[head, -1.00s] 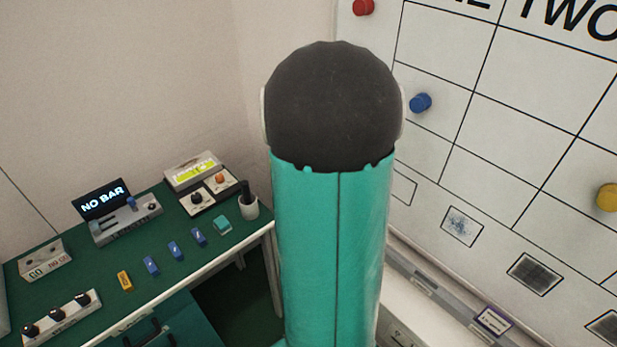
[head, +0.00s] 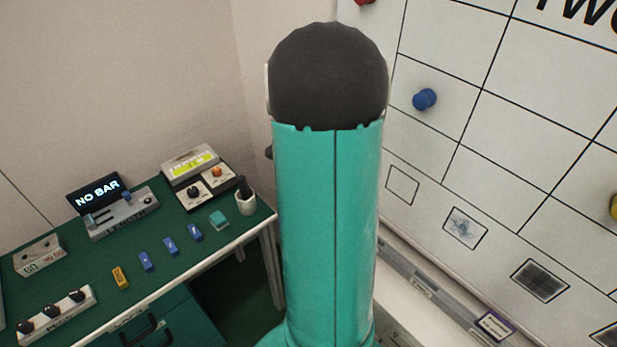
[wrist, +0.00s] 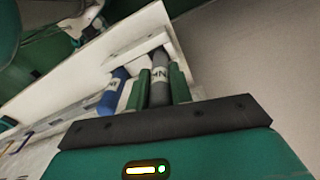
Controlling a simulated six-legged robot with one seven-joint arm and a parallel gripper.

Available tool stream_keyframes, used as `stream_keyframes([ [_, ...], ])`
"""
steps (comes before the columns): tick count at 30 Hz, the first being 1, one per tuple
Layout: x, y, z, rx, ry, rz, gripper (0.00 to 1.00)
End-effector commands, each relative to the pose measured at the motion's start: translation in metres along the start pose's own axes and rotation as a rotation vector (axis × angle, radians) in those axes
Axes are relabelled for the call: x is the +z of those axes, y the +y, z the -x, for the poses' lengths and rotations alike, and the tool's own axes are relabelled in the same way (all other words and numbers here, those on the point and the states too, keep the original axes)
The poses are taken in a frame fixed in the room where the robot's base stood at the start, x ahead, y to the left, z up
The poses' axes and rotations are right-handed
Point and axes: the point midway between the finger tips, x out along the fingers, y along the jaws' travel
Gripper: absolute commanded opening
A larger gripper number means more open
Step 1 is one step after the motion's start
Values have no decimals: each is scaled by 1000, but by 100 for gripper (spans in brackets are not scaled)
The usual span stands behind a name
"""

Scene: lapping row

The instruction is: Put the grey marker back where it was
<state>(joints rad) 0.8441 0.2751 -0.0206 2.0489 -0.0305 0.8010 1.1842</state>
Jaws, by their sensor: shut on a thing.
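The grey marker (wrist: 160,79) has a pale lettered band and sits between the two green fingers of my gripper (wrist: 158,87) in the wrist view. My gripper is shut on it. A blue marker (wrist: 112,92) with a white band lies just left of the fingers, beside a white ledge (wrist: 95,76). The far end of the grey marker is close to the ledge's raised edge; I cannot tell whether they touch. In the head view my arm hides the gripper and the markers.
A whiteboard (head: 425,150) with a grid and a blue magnet (head: 424,99) stands at right, above a grey rail (head: 420,284) with a purple-edged label (head: 495,326). A green bench (head: 190,265) at left carries gauges, blue blocks and a dark cup-held tool.

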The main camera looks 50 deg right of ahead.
Motion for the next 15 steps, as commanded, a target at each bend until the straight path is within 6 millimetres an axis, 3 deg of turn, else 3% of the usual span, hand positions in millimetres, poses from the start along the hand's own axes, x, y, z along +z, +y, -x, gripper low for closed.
stream_keyframes([
  [5,2,4,-7,14,-6,-2,0],
  [6,2,4,-7,14,-6,-2,23],
  [9,2,3,-6,12,-5,-2,42],
  [15,1,1,-4,8,-3,-2,42],
])
